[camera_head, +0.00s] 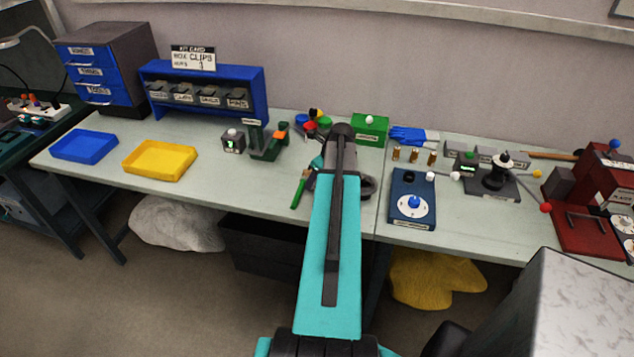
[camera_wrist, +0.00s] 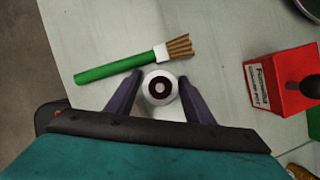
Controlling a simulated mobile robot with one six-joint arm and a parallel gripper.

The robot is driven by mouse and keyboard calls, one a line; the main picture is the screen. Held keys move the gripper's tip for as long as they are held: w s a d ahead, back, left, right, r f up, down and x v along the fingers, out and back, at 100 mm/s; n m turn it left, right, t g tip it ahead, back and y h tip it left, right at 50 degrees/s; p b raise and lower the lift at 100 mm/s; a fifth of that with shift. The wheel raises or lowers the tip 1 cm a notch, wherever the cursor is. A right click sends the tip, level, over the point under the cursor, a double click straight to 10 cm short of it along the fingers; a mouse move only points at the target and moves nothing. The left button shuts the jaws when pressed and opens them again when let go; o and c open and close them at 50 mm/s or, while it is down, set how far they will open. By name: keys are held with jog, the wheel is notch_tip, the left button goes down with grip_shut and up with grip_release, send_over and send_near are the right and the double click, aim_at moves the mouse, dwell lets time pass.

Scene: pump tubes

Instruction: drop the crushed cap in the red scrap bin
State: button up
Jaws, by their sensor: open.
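My gripper (camera_wrist: 160,77) is open, with one dark finger on each side of a small round white piece (camera_wrist: 161,88). This piece has a dark red ring and a pale centre, and I see it from above. It lies between the fingers with narrow gaps at its sides. I cannot tell whether it is the crushed cap, or whether it is deformed. I cannot make out a red scrap bin for certain in either view. In the head view my arm hides the gripper and the spot under it.
A green-handled brush (camera_wrist: 110,70) lies just beyond the fingers. A labelled red block with a black knob (camera_wrist: 272,88) stands to the right. In the head view, a yellow tray (camera_head: 160,160) and blue tray (camera_head: 84,147) sit left; a red machine (camera_head: 580,215) stands far right.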

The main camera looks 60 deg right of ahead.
jog(key=c, duration=1.1)
jog(key=shift+r, duration=0.25)
jog(key=shift+r+b, duration=0.95)
jog(key=shift+r, duration=0.4)
jog(key=s+a+b, duration=0.1)
jog(key=a, duration=0.2)
jog(key=s+a+r+b, duration=0.1)
jog(key=a, duration=0.2)
jog(key=s+a+b, duration=0.1)
jog(key=a, duration=0.3)
jog(key=shift+s+r, duration=0.15)
jog(key=shift+s, duration=0.15)
jog(key=shift+b, duration=0.75)
jog(key=b, duration=0.4)
jog(key=shift+w+a, duration=0.1)
jog(key=shift+a, duration=0.05)
jog(key=b, duration=0.4)
jog(key=a+b, duration=0.1)
jog(key=b, duration=0.4)
jog(key=shift+s+a, duration=0.3)
jog(key=shift+s, duration=0.05)
